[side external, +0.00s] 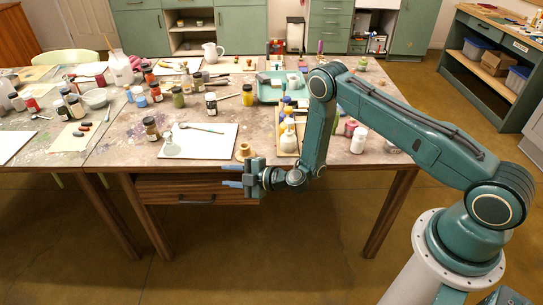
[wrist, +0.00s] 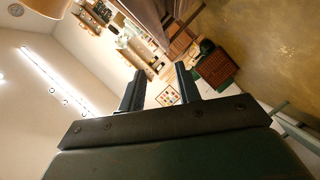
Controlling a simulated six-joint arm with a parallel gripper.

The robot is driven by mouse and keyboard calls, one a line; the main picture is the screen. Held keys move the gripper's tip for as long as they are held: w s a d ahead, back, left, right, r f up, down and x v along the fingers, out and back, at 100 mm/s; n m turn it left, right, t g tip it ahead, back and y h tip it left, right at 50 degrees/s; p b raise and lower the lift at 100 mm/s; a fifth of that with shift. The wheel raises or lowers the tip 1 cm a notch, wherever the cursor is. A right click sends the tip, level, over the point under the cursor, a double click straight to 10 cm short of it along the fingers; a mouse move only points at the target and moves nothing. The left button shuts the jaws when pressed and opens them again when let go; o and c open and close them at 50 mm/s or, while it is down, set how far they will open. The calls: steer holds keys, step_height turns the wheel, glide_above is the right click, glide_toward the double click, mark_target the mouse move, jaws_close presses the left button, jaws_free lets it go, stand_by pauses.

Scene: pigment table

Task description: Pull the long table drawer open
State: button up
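The long wooden drawer (side external: 165,188) sits under the front edge of the paint-stained table (side external: 110,158). Its front looks close under the tabletop, and it appears shut. A dark bar handle (side external: 197,201) is on its front. My gripper (side external: 228,176) is open and empty, in front of the drawer's right part, with its fingers pointing left. In the picture it is to the right of the handle and slightly higher, apart from it. The gripper hides part of the drawer's right side. In the wrist view the two dark fingers (wrist: 160,88) are spread with nothing between them; I cannot make out the handle there.
Jars, bottles, papers and a teal tray (side external: 268,92) crowd the tabletop. A small tan jar (side external: 243,151) stands at the front edge, just above my gripper. Table legs (side external: 390,213) stand on both sides. The floor (side external: 230,265) before the drawer is clear.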

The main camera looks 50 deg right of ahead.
glide_toward(200, 203)
steer(key=v, duration=0.4)
steer(key=shift+s+d+r, duration=0.1)
steer(key=shift+s+d, duration=0.05)
steer(key=shift+s, duration=0.05)
steer(key=shift+w, duration=0.15)
steer(key=shift+x, duration=6.75)
jaws_close()
